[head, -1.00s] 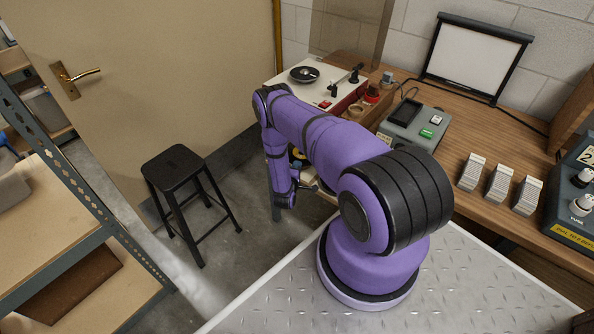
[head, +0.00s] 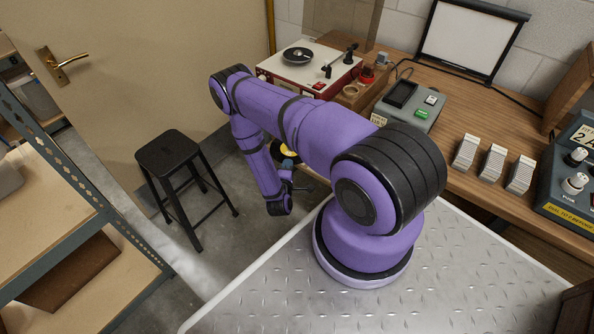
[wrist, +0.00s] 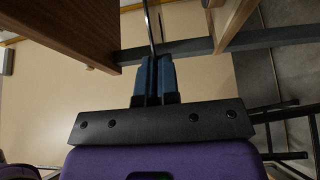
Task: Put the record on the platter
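The record player (head: 316,78), cream-topped with a red front, stands at the back of the wooden bench in the head view. Its round black platter (head: 298,55) is at the left of its top, with the tonearm to the right. My gripper (wrist: 154,62) has its blue fingers close together on the record (wrist: 151,28), seen edge-on as a thin dark strip. In the head view the record (head: 283,150) shows only as a yellow and black bit behind my arm, below and in front of the player. The rest of it is hidden.
A black stool (head: 168,150) stands on the floor at left, near the door (head: 120,60). A metal shelf (head: 60,185) is at far left. A grey-green device (head: 410,105) and several card stacks (head: 492,162) occupy the bench. A clear upright panel (head: 341,25) rises behind the player.

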